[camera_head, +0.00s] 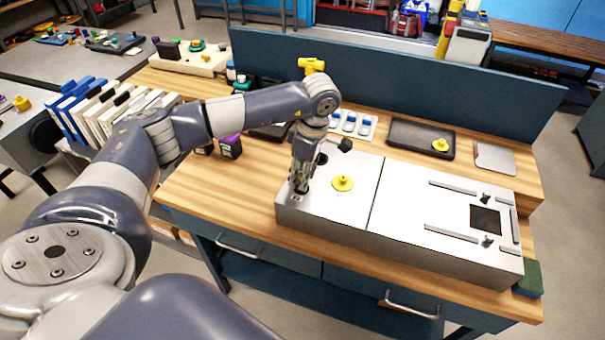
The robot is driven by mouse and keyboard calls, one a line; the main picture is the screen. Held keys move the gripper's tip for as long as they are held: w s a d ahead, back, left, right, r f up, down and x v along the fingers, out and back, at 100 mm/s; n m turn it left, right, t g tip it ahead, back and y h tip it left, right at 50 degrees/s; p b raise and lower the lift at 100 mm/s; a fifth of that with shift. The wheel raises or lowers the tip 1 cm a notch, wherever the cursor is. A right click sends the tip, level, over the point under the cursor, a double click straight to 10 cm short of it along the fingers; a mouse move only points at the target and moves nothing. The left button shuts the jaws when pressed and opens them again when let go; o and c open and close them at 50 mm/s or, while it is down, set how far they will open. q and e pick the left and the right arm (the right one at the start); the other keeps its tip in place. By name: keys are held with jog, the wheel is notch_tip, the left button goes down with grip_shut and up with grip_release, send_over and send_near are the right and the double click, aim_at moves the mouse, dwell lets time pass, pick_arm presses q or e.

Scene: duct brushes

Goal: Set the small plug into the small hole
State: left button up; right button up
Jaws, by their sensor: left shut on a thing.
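My left gripper (299,188) points down at the front left part of the steel box's top (400,206). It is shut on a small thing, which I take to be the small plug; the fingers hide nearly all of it. The small hole does not show clearly; the gripper covers that corner. I cannot tell whether the held thing touches the box. A yellow plug (343,183) with a round flange sits on the box top just right of the gripper. Another yellow plug (440,145) lies in the black tray (407,151). My right gripper is not in view.
The box's right part carries metal rails and a dark square opening (485,218). Behind the box are a white holder with blue-capped items (350,124) and a grey plate (494,157). Dark boxes (231,147) stand left of my gripper. A blue panel closes the bench's back.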

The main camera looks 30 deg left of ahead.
pick_arm(q)
jog(key=shift+r, duration=0.45)
jog(key=shift+f, duration=0.1)
dwell(0.9)
jog(key=o, duration=0.4)
notch_tip(320, 180, up, 11)
jog(key=d+p, duration=0.1)
jog(key=p, duration=0.4)
jog(key=shift+w+d+p, duration=0.2)
jog(key=shift+d+p, duration=0.1)
jog(key=shift+p, duration=0.1)
dwell(0.6)
